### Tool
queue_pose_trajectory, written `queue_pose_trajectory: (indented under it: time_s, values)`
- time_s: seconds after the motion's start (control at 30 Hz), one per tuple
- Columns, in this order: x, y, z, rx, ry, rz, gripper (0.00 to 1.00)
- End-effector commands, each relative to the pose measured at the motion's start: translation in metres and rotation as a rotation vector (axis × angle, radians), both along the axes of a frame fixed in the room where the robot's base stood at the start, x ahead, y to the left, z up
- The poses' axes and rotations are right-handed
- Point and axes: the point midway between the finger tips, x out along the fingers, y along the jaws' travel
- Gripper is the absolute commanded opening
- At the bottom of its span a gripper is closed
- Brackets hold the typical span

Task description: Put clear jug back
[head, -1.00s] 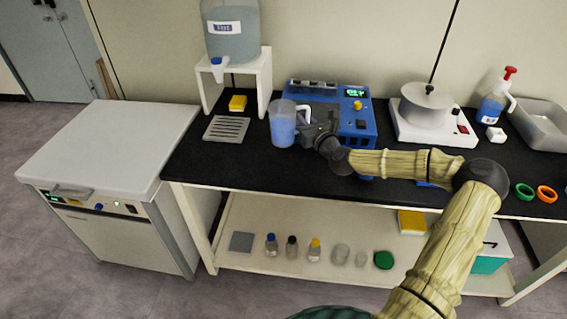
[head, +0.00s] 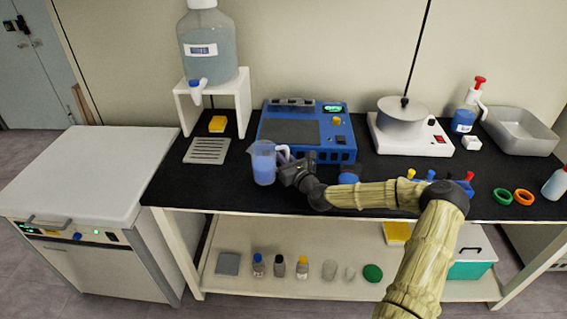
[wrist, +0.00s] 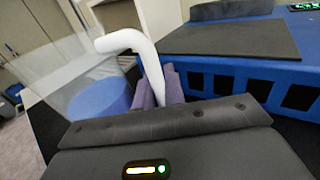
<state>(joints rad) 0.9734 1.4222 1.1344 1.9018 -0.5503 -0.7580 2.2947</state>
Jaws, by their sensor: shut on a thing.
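The clear jug (head: 262,165) holds blue liquid and looks upright at the front of the black bench top, in front of the blue device. I cannot tell whether its base touches the bench. Its white handle (wrist: 131,41) faces right, towards my arm. My gripper (head: 285,162) is shut on the handle; in the wrist view its purple finger pads (wrist: 160,90) close around the handle's lower part. The wrist view also shows the jug's clear wall and the blue liquid (wrist: 103,106) inside.
A blue device (head: 307,129) stands just behind the jug. A grey slatted drip tray (head: 207,151) lies to the left, below the big bottle (head: 208,48) on a white stand (head: 243,95). A yellow block (head: 217,123) lies under the stand. Bare bench lies left of the jug.

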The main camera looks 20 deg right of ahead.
Motion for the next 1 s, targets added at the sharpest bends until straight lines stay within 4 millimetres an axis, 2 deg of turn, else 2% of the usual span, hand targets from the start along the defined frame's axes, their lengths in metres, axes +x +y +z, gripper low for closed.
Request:
queue_pose_trajectory:
  time_s: [0.13,0.53,0.57,0.67,1.0]
  values:
    - [0.0,0.0,-0.019,0.001,-0.001,0.0,0.0]
    - [0.001,0.004,-0.024,0.001,-0.002,0.006,0.0]
    - [0.0,0.004,-0.024,-0.001,0.0,0.006,0.15]
    - [0.0,0.004,-0.024,-0.001,0.0,0.006,0.33]
    - [0.0,0.003,-0.021,-0.001,0.0,0.004,0.33]
